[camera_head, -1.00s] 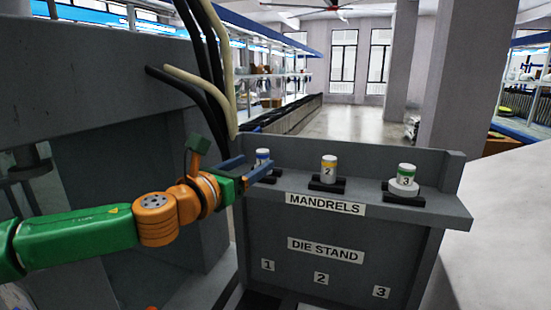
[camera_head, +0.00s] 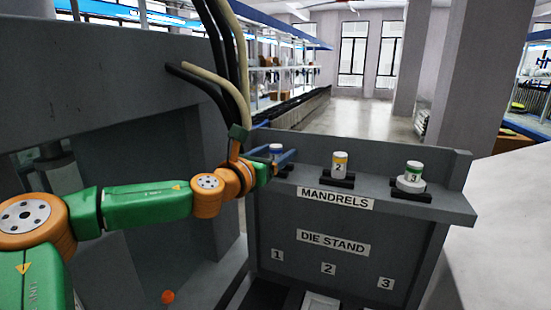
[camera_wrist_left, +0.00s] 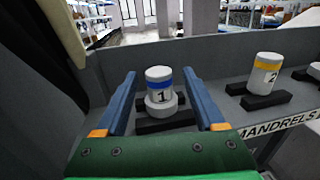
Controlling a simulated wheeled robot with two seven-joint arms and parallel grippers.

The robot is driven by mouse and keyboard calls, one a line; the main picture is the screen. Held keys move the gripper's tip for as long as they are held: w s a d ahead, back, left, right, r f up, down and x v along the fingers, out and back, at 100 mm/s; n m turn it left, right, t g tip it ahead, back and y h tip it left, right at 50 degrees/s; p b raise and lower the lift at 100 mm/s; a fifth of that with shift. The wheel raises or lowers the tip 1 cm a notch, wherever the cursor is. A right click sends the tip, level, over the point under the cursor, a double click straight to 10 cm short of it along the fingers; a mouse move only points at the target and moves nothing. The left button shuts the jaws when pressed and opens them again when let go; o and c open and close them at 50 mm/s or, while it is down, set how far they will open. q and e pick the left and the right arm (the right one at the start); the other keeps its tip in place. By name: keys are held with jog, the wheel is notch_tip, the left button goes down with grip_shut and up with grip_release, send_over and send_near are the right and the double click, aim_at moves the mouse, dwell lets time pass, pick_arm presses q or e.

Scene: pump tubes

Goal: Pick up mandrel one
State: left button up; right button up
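Mandrel one (camera_wrist_left: 160,92) is a white cylinder with a blue band, a number 1 and a wider base. It stands upright on black rests at the left end of the shelf marked MANDRELS. In the head view mandrel one (camera_head: 276,150) is partly hidden by my left gripper (camera_head: 284,151). In the left wrist view the left gripper (camera_wrist_left: 160,82) is open, its two blue fingers on either side of mandrel one with gaps showing. Mandrel two (camera_head: 340,164), yellow-banded, and mandrel three (camera_head: 413,174), green-banded, stand to the right. My right gripper is not in view.
The DIE STAND panel (camera_head: 332,243) with numbers 1 to 3 is below. Black and cream hoses (camera_head: 222,85) hang close behind my left wrist.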

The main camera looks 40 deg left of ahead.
pick_arm(q)
grip_shut()
jog(key=shift+w+r, duration=0.1)
